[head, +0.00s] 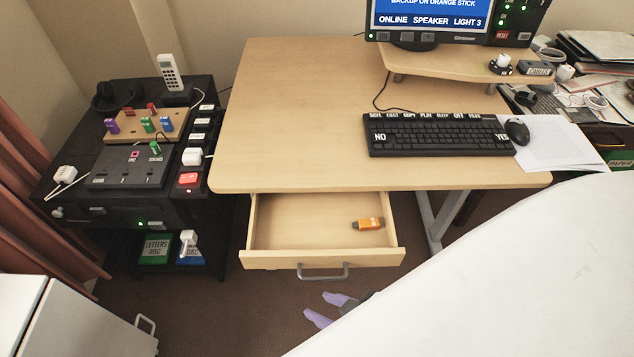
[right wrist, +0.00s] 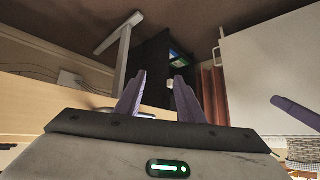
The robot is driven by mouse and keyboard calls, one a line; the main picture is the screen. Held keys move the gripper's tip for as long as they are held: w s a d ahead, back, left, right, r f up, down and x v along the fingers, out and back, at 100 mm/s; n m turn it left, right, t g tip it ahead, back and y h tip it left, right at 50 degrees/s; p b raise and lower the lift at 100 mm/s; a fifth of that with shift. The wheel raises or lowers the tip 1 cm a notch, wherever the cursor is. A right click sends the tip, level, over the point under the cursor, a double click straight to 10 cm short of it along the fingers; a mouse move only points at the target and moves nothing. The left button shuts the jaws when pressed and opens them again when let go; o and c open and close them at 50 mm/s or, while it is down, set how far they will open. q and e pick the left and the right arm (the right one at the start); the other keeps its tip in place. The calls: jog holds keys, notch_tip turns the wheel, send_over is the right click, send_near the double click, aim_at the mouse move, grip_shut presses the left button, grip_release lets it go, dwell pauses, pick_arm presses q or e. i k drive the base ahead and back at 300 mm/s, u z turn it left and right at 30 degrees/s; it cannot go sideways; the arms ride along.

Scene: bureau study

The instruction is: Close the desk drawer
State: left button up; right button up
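The desk drawer (head: 322,258) is pulled out under the front edge of the wooden desk (head: 300,130). Its grey bar handle (head: 322,271) is on the front panel. An orange stick (head: 368,224) lies inside it at the right. My right gripper (head: 328,309) is in front of the drawer and below the handle in the picture, apart from it. In the right wrist view its two purple fingers (right wrist: 158,97) are spread with nothing between them. A purple finger (right wrist: 297,115) at the right edge there looks like part of my left gripper; its opening cannot be seen.
A black side unit (head: 125,215) with switches and sockets stands left of the drawer. A white cabinet (head: 65,325) is at the lower left. A keyboard (head: 437,134), mouse (head: 517,132) and monitor stand (head: 470,63) are on the desk. Floor shows in front of the drawer.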

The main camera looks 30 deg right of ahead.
aim_at(299, 231)
jog(key=u, duration=1.5)
jog(key=k, duration=0.45)
jog(key=z, duration=1.95)
